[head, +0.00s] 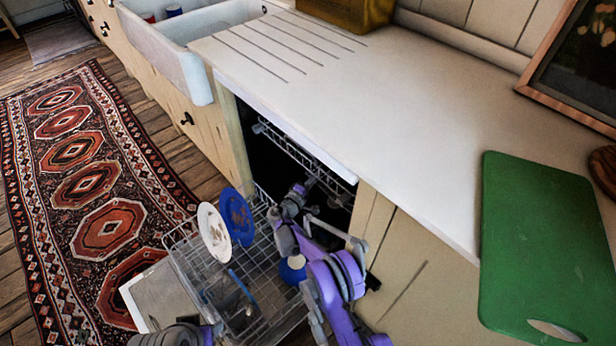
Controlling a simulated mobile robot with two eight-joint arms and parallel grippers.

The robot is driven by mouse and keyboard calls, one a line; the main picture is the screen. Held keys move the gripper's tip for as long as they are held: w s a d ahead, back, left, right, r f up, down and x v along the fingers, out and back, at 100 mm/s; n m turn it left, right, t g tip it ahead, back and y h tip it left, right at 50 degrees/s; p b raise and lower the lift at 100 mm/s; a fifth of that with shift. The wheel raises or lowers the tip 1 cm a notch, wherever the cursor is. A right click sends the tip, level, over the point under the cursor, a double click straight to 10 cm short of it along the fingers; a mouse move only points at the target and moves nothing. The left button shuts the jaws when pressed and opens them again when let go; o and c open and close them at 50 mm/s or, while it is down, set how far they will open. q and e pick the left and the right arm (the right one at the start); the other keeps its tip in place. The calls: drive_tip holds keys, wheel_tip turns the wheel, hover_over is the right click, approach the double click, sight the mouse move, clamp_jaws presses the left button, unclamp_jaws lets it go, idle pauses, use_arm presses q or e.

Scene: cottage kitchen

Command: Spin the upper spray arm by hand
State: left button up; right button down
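The open dishwasher (275,165) is under the counter, its inside dark. The upper rack (290,148) shows as a wire edge inside the opening, just below the countertop. I cannot make out the upper spray arm; the rack, the shadow and my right arm hide that area. My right arm, purple and grey, comes up from the bottom, and its gripper end (308,187) is at the dishwasher's mouth, below the upper rack. Its fingers are too small and dark to read. Part of my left arm shows at the bottom edge; its gripper is not in view.
The lower rack (262,318) is pulled out over the lowered door (160,296). It holds a white plate (214,232), a blue plate (238,217) and a blue item (292,270) beside my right arm. The countertop (400,120) overhangs the opening; a green board (545,250) lies on it.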

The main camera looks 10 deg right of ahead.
drive_tip(key=shift+s+d, duration=0.25)
drive_tip(key=shift+d, duration=0.25)
drive_tip(key=s+d+n+t+y, duration=0.1)
drive_tip(key=s+d, duration=0.2)
drive_tip(key=d, duration=0.3)
drive_tip(key=shift+s+d+y+p, duration=0.15)
drive_tip(key=shift+y+p, duration=0.15)
